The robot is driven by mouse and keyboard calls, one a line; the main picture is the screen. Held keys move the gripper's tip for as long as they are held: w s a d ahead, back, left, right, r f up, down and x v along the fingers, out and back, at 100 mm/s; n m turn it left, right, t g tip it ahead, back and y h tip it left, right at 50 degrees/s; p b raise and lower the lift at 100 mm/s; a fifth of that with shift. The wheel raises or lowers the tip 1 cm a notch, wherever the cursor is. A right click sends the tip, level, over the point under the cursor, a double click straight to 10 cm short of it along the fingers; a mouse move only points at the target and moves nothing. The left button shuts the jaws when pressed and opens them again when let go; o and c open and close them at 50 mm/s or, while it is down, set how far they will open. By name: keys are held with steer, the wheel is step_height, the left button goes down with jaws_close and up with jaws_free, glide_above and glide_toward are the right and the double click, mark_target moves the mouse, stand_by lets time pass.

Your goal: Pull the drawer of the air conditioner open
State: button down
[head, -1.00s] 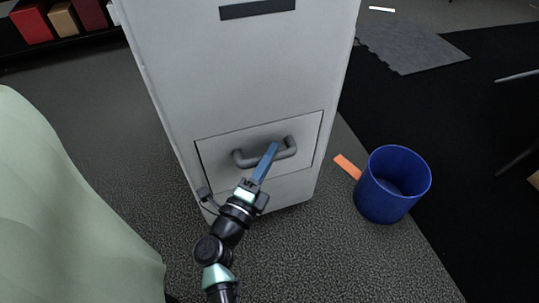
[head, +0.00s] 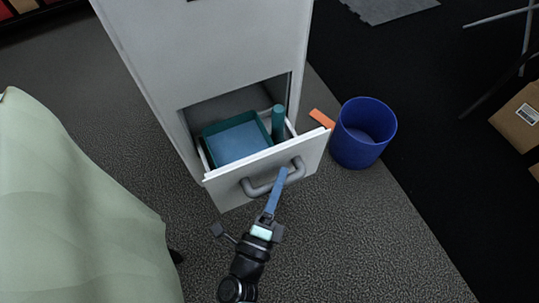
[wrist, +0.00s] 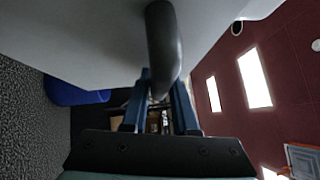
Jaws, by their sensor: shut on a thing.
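The white air conditioner (head: 215,50) stands upright in the head view. Its lower drawer (head: 225,192) is pulled out, with the inside open to view. A grey bar handle (head: 258,190) is on the drawer front; in the wrist view the handle (wrist: 163,45) comes down between the fingers. My gripper (head: 281,178), with blue fingers, is shut on the handle; it also shows in the wrist view (wrist: 160,90). Inside the drawer are a teal tray with a blue-grey inside (head: 238,142) and an upright teal cylinder (head: 278,123).
A blue bin (head: 363,133) stands on the floor to the right, with an orange strip (head: 322,119) beside it. A pale green draped surface (head: 75,210) fills the lower left. Cardboard boxes (head: 522,115) lie at the far right. The carpet before the drawer is clear.

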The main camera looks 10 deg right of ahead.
steer(key=shift+s+d, duration=0.25)
steer(key=shift+s, duration=0.7)
steer(key=c, duration=0.7)
jaws_free()
steer(key=p+v, duration=0.3)
steer(key=v, duration=1)
steer(key=shift+f, duration=0.1)
